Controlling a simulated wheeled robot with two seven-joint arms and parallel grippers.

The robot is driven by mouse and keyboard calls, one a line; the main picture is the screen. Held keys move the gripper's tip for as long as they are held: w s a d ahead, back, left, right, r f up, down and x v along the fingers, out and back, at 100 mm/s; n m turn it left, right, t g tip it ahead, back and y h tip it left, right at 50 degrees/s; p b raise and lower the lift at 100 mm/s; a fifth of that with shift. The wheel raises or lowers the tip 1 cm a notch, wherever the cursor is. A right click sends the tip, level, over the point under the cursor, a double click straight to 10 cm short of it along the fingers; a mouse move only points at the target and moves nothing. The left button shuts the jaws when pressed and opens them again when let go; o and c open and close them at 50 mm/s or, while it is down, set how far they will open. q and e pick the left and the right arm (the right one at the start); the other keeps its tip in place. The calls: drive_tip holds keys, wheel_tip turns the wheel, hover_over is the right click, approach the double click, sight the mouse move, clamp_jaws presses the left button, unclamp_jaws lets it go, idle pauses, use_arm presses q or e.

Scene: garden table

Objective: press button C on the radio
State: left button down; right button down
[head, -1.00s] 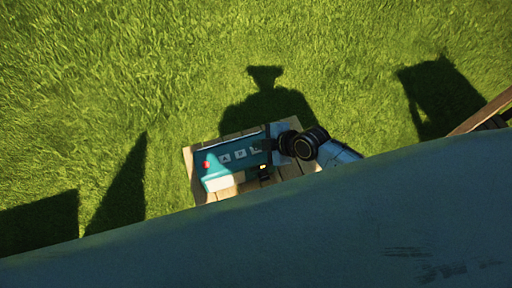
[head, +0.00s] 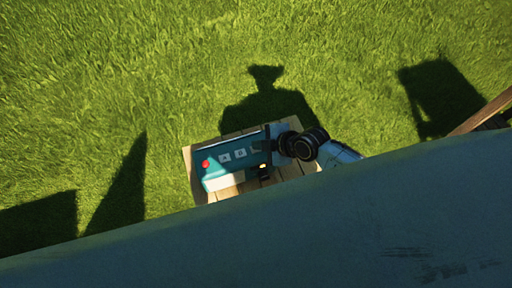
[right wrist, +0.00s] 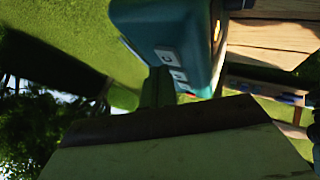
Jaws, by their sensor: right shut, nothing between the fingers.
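The teal radio (head: 215,176) lies on the small wooden table in the head view, with a red knob (head: 206,163) at its left end. Pale buttons A (head: 225,157) and B (head: 240,153) show in a row. Button C (head: 256,148), to their right, is partly covered. My right gripper (head: 267,152) is shut and empty over the radio's right end, right beside button C. In the right wrist view the radio (right wrist: 160,25) shows with its pale buttons (right wrist: 167,56), close to my shut fingers (right wrist: 157,88). I cannot tell whether they touch. My left gripper is not in view.
The wooden table (head: 199,191) has bare slats around the radio, also seen in the right wrist view (right wrist: 270,42). Grass surrounds it. A brown wooden piece (head: 480,115) stands at the far right of the head view.

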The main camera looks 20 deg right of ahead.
drive_tip(key=shift+f+b, duration=0.3)
drive_tip(key=shift+f, duration=0.15)
idle(0.6)
drive_tip(key=shift+r, duration=0.15)
drive_tip(key=shift+r+p, duration=0.65)
drive_tip(key=shift+p, duration=0.15)
drive_tip(key=shift+r, duration=0.15)
wheel_tip(320, 180, up, 5)
drive_tip(key=p, duration=0.4)
drive_tip(key=shift+p, duration=0.4)
drive_tip(key=shift+f, duration=0.2)
